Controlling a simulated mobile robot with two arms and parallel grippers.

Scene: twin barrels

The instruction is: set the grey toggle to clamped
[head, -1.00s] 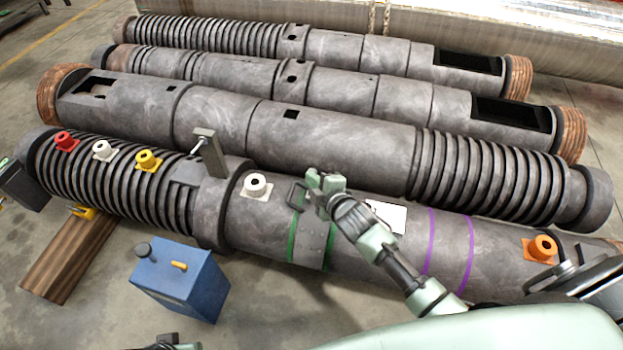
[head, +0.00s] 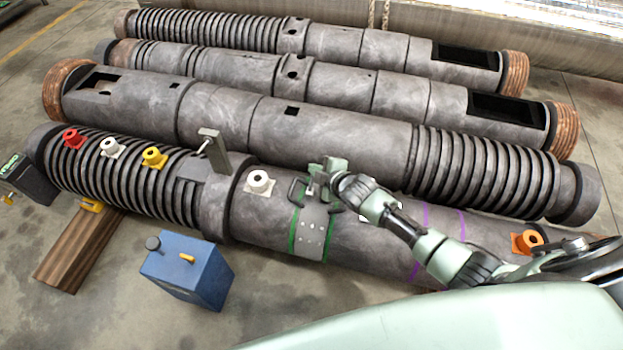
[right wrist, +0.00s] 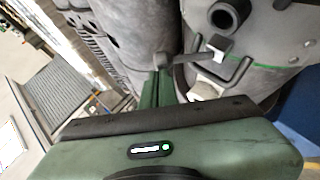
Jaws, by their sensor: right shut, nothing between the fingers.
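The grey toggle shows beside my right gripper, on the green-edged metal band of the nearest barrel (head: 275,222). In the head view its dark loop handle (head: 297,190) stands just left of my right gripper (head: 318,186). In the right wrist view, the toggle's grey lever (right wrist: 200,56) has a pale end block, and the dark loop (right wrist: 240,75) lies beside it. My right gripper's fingers (right wrist: 160,84) are shut and empty, close to the lever's near end; I cannot tell whether they touch it. My left gripper is not in view.
A grey upright plate with a rod (head: 214,152) stands on the barrel to the left. White (head: 259,182), yellow (head: 154,157), red (head: 74,138) and orange (head: 527,242) fittings stick up from it. A blue box (head: 187,270) and a wooden beam (head: 80,250) are on the floor.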

